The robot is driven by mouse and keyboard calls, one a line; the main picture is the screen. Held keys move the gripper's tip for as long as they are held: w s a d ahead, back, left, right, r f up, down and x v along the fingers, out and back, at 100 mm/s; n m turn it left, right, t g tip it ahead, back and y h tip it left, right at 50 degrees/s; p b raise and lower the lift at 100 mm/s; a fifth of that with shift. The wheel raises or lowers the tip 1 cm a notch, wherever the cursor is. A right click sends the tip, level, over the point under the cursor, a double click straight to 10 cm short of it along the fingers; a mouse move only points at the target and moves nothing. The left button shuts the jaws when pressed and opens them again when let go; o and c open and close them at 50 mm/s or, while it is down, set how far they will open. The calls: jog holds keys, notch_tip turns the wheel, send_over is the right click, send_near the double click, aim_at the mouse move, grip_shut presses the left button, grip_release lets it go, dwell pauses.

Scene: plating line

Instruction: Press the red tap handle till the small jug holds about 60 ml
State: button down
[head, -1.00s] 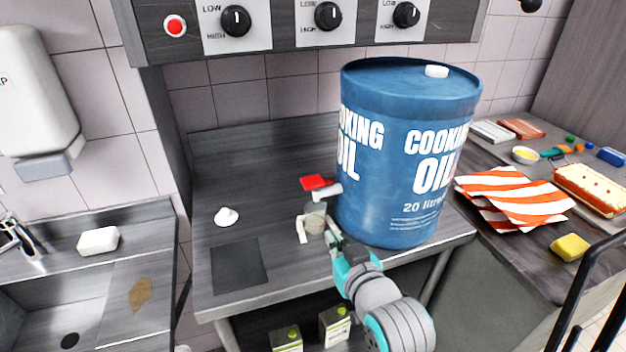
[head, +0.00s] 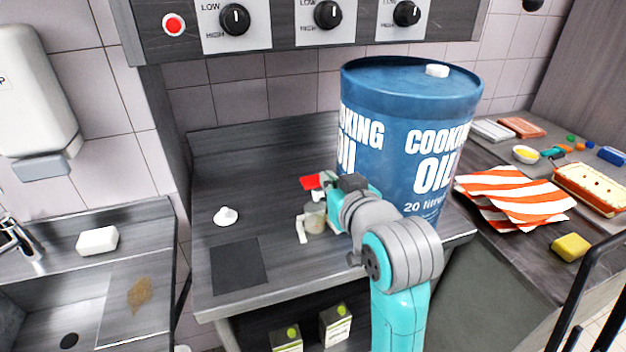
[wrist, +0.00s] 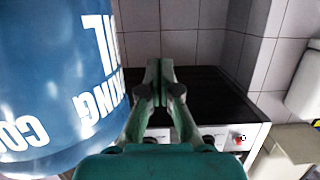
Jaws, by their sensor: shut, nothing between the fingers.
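The red tap handle (head: 310,182) shows at the left side of the big blue cooking oil drum (head: 405,120), its right part covered by my gripper. The white tap spout (head: 318,195) is partly hidden below it. The small jug (head: 314,219), clear with a pale handle on its left, stands upright under the tap; its liquid level is too small to read. My gripper (head: 335,181) is shut and empty, just right of the handle at about its height; contact cannot be told. The wrist view shows the shut fingers (wrist: 160,75) beside the drum, without the handle or jug.
A dark square mat (head: 238,266) and a small white knob-like item (head: 226,215) lie left on the steel counter. A control panel (head: 290,25) hangs above. A striped cloth (head: 510,197) and yellow sponge (head: 570,247) lie right of the drum.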

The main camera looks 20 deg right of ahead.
send_over(307, 182)
jog(key=v, duration=0.2)
notch_tip(307, 182, down, 3)
jog(key=shift+s+d+f, duration=0.1)
jog(key=shift+d+f, duration=0.1)
jog(key=shift+f, duration=0.75)
jog(key=shift+s+d+f, duration=0.1)
jog(key=shift+d+f, duration=0.05)
jog(key=shift+f, duration=0.85)
jog(key=shift+f, duration=0.1)
jog(key=shift+a+f+n+h, duration=0.3)
jog(key=shift+f+n, duration=0.3)
